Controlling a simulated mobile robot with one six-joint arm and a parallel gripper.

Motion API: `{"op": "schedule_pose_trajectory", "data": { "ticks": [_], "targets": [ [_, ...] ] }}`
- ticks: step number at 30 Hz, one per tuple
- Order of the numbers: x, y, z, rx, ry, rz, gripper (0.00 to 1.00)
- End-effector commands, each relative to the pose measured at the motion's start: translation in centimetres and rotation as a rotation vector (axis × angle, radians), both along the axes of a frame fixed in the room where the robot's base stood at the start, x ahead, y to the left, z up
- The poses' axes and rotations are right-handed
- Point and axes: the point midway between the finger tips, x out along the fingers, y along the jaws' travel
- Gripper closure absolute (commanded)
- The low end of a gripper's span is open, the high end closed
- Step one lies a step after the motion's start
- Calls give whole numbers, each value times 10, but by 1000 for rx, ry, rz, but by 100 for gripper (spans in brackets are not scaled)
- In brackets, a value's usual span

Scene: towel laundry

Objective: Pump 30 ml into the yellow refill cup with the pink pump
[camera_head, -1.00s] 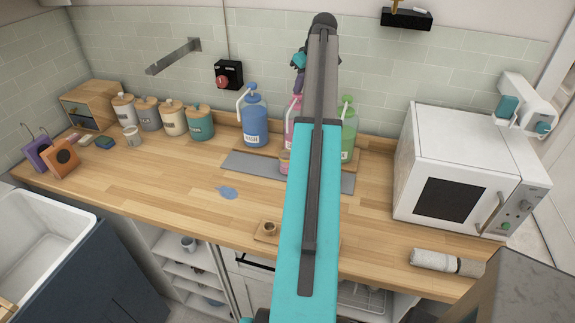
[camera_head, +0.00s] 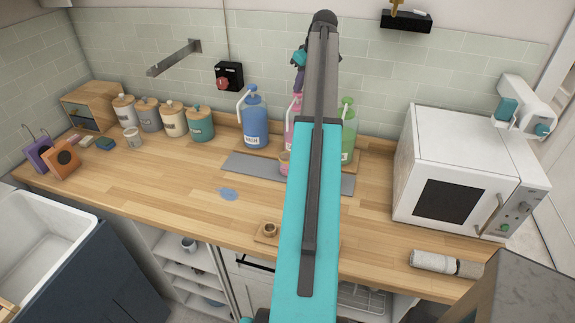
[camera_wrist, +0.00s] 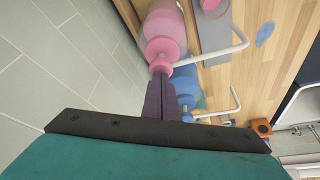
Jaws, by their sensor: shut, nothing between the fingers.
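The pink pump bottle (camera_head: 291,128) stands at the back of the counter, partly hidden behind my arm. In the wrist view its pink pump head (camera_wrist: 162,50) and white spout (camera_wrist: 215,52) show just beyond my fingertips. My gripper (camera_wrist: 161,76) is shut and empty, pointing at the top of the pump head; I cannot tell whether it touches. In the head view my gripper (camera_head: 299,85) is just above the pump. A small pinkish cup (camera_head: 284,162) stands in front of the pink bottle, partly hidden by my arm. No clearly yellow cup shows.
A blue pump bottle (camera_head: 255,120) stands left of the pink one and a green one (camera_head: 348,135) right. A grey mat (camera_head: 240,165) lies in front. Canisters (camera_head: 173,120) line the back left; a microwave (camera_head: 455,165) stands right.

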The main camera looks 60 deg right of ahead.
Motion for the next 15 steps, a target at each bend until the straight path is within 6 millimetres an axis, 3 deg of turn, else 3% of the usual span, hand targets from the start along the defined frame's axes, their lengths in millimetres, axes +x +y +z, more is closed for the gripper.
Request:
{"op": "schedule_pose_trajectory", "data": {
  "ticks": [15],
  "targets": [
    [0,0,10,-1,-1,0,100]
  ]
}}
